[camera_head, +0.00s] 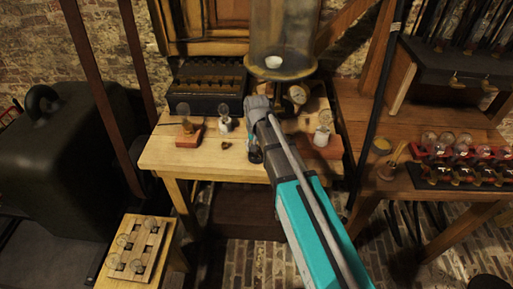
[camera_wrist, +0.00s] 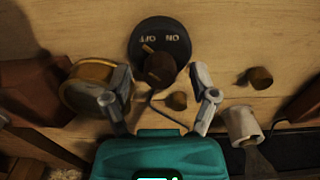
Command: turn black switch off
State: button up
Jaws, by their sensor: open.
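The black switch (camera_wrist: 134,44) shows in the wrist view as a round plate on a wooden surface, with ON and OFF lettering that appears upside down. Its dark knob (camera_wrist: 158,70) has a light brown mark at its upper left, on the side of the OFF lettering. My gripper (camera_wrist: 160,74) is open, with one finger on each side of the knob; I cannot tell whether either touches it. In the head view my gripper (camera_head: 255,152) is over the wooden table (camera_head: 180,155) and mostly hides the switch.
In the wrist view a brass-coloured round part (camera_wrist: 88,85) is close to the left finger, and a white cylinder (camera_wrist: 243,125) is at right. A small brown knob (camera_wrist: 176,101) is between the fingers. A glass jar (camera_head: 283,35) stands behind my gripper in the head view.

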jog(key=shift+m, duration=0.5)
jog(key=m, duration=0.7)
jog(key=shift+m, duration=0.4)
jog(key=m, duration=0.4)
jog(key=shift+m, duration=0.4)
jog(key=m, duration=0.4)
notch_tip(320, 180, up, 14)
jog(key=p, duration=1.4)
jog(key=s+d+f+n+b, duration=0.2)
jog(key=s+d+n, duration=0.4)
jog(key=d+n, duration=0.3)
jog(key=s+d+f+n+b, duration=0.1)
jog(key=s+d+n, duration=0.6)
jog(key=d, duration=0.3)
jog(key=shift+f+n+b, duration=0.35)
jog(key=shift+n+b, duration=0.05)
jog(key=shift+n, duration=0.5)
